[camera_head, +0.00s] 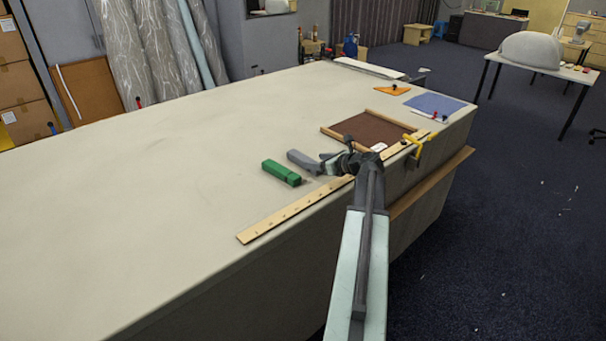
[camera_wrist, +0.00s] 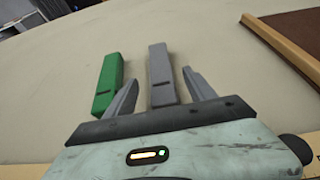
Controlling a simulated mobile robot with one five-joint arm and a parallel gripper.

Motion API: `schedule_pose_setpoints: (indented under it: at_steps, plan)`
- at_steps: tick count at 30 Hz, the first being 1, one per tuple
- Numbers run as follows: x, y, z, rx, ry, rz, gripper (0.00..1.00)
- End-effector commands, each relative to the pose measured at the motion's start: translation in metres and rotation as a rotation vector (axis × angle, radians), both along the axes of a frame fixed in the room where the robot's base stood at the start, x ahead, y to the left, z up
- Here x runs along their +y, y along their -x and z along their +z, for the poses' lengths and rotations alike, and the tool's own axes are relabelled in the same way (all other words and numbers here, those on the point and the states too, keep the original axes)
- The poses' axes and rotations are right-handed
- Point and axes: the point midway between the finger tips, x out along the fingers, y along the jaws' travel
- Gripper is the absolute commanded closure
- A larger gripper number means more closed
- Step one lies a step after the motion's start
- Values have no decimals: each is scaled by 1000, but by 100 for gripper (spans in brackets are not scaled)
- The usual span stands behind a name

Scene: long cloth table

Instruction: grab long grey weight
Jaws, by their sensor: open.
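The long grey weight (camera_head: 303,161) lies on the cloth table near its front edge, just left of my gripper (camera_head: 330,164) in the head view. In the wrist view the grey weight (camera_wrist: 161,75) stretches ahead, its near end between the two fingers of my gripper (camera_wrist: 161,88). The fingers are apart and I see no grip on it.
A wooden ruler (camera_head: 295,211) lies along the table's front edge. A brown board with wooden strips (camera_head: 365,131) and a yellow clamp (camera_head: 416,141) are to the right. A blue square (camera_head: 434,103) lies farther back. The table (camera_head: 150,190) is clear to the left.

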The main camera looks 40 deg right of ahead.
Motion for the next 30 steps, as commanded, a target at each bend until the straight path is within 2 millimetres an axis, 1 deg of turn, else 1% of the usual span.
schedule_pose_setpoints:
  at_steps: [4,9,14,17,21,24,29,30]
  plan:
    - [-5,1,-1,0,0,-8,36]
    - [-9,-16,-10,1,0,-11,36]
    - [-9,-20,-10,0,1,-13,36]
    - [-8,-32,-15,0,1,-12,36]
    - [-8,-57,-24,0,0,-12,36]
    - [-8,-66,-27,0,0,-13,36]
    - [-7,-66,-25,0,0,-14,36]
    - [-8,-66,-25,0,0,-14,39]
